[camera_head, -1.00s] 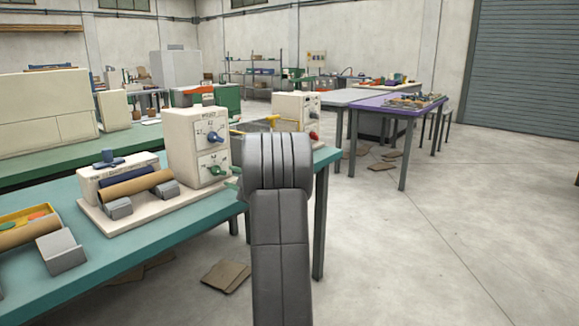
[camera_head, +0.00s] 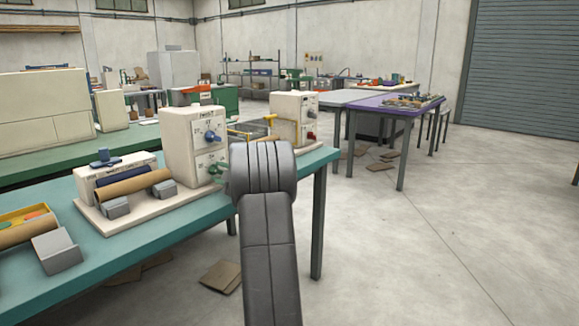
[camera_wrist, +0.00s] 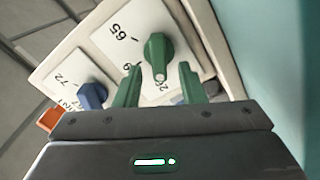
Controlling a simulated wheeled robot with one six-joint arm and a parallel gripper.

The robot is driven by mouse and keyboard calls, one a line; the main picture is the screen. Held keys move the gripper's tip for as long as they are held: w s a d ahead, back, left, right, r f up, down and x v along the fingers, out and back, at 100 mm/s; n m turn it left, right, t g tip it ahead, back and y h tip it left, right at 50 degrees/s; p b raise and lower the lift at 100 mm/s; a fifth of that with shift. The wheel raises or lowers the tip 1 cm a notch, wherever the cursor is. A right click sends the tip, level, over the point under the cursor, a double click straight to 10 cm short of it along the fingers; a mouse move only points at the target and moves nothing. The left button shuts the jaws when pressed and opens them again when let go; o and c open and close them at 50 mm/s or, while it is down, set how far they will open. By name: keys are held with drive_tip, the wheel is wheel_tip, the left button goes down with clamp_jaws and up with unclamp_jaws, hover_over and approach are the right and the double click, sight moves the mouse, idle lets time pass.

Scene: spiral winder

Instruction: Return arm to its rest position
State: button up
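My gripper (camera_wrist: 159,88) shows in the wrist view with two green fingers apart and nothing between their tips. A green knob (camera_wrist: 155,54) on a white dial plate stands just beyond the fingertips. I cannot tell whether they touch it. A blue knob (camera_wrist: 91,95) on a second dial plate is to its left. In the head view my arm (camera_head: 265,215) rises in front of the teal table (camera_head: 150,250), bent at the top. The cream control box (camera_head: 178,145) with the blue knob (camera_head: 211,137) stands left of it. The gripper there is mostly hidden behind my arm.
A winder base (camera_head: 110,225) with a cardboard tube (camera_head: 135,184) sits on the teal table. A second cream box (camera_head: 287,120) with yellow and red handles stands behind my arm. A purple table (camera_head: 400,110) is farther back. The floor to the right is open.

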drive_tip(key=p+v, duration=0.2)
drive_tip(key=v, duration=1.1)
drive_tip(key=b+x, duration=0.1)
drive_tip(key=x, duration=1.3)
drive_tip(key=shift+r, duration=0.15)
drive_tip(key=shift+d+r+m+p, duration=0.15)
drive_tip(key=shift+m+p, duration=0.25)
drive_tip(key=shift+m, duration=0.2)
drive_tip(key=shift+d+r+m+p, duration=0.1)
drive_tip(key=shift+m+p, duration=0.3)
drive_tip(key=shift+m, duration=0.2)
drive_tip(key=m+p, duration=0.3)
drive_tip(key=shift+w+m, duration=0.1)
drive_tip(key=shift+m, duration=0.2)
drive_tip(key=shift+w+f+m+p, duration=0.1)
drive_tip(key=shift+m+p, duration=0.85)
drive_tip(key=shift+m, duration=0.15)
